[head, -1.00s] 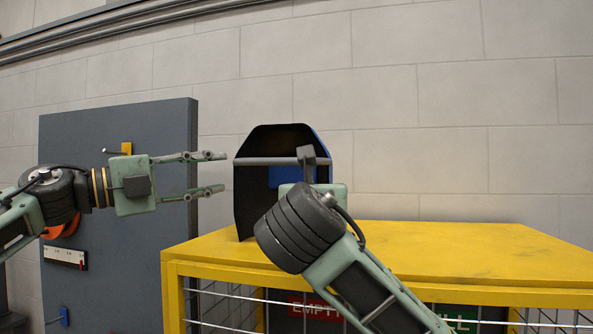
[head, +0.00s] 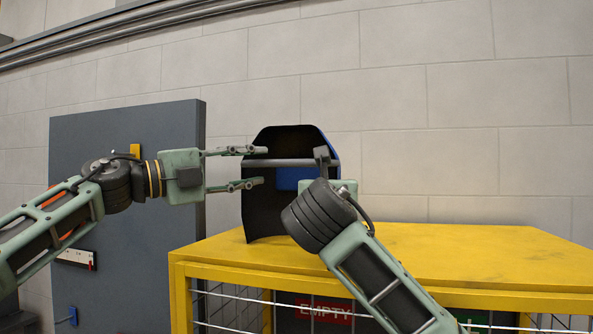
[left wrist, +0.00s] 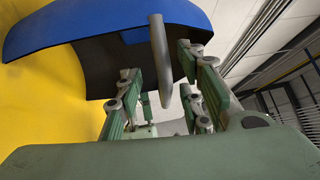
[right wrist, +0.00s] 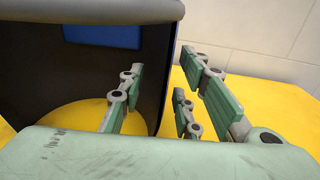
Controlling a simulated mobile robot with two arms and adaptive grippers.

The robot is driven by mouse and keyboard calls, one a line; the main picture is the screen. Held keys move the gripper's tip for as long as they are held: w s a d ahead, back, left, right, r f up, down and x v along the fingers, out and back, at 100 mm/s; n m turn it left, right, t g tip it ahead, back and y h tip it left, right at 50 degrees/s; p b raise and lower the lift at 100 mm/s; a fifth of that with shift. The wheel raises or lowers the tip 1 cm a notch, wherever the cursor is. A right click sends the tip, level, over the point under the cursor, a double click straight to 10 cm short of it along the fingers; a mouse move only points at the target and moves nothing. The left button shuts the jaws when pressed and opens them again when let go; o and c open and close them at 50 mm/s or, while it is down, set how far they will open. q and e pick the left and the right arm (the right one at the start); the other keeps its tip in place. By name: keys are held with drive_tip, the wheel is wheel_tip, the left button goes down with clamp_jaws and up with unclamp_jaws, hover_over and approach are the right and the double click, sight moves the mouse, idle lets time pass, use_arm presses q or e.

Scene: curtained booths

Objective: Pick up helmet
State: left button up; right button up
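The helmet is a black curved shell (head: 265,210) with a blue outer side and a grey bar (head: 285,162) across it. It stands upright on the yellow cage top, and in the left wrist view (left wrist: 90,30) its blue side shows. My left gripper (head: 256,166) is open at its left edge. In the left wrist view the bar lies between the fingers with gaps on both sides. My right gripper (right wrist: 160,66) is open, with the shell's edge (right wrist: 165,70) between its fingers in the right wrist view. In the head view my right arm hides the shell's lower right and most of that gripper.
The yellow cage (head: 440,250) has a flat top, clear to the right of the helmet. Signs (head: 323,310) hang on its mesh front. A grey panel (head: 125,170) stands at the left, and a block wall (head: 480,100) is behind.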

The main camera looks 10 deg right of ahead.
use_arm(q)
drive_tip(key=shift+s+d+r, duration=0.2)
drive_tip(key=shift+d+r, duration=0.15)
drive_tip(key=shift+d, duration=0.1)
use_arm(e)
drive_tip(key=shift+w+r, duration=0.2)
use_arm(q)
drive_tip(key=shift+w+f, duration=0.15)
drive_tip(key=shift+w, duration=0.15)
use_arm(e)
drive_tip(key=shift+w+d+f, duration=0.1)
drive_tip(key=shift+w, duration=0.2)
use_arm(q)
drive_tip(key=shift+s, duration=0.15)
clamp_jaws()
use_arm(e)
drive_tip(key=shift+s, duration=0.15)
clamp_jaws()
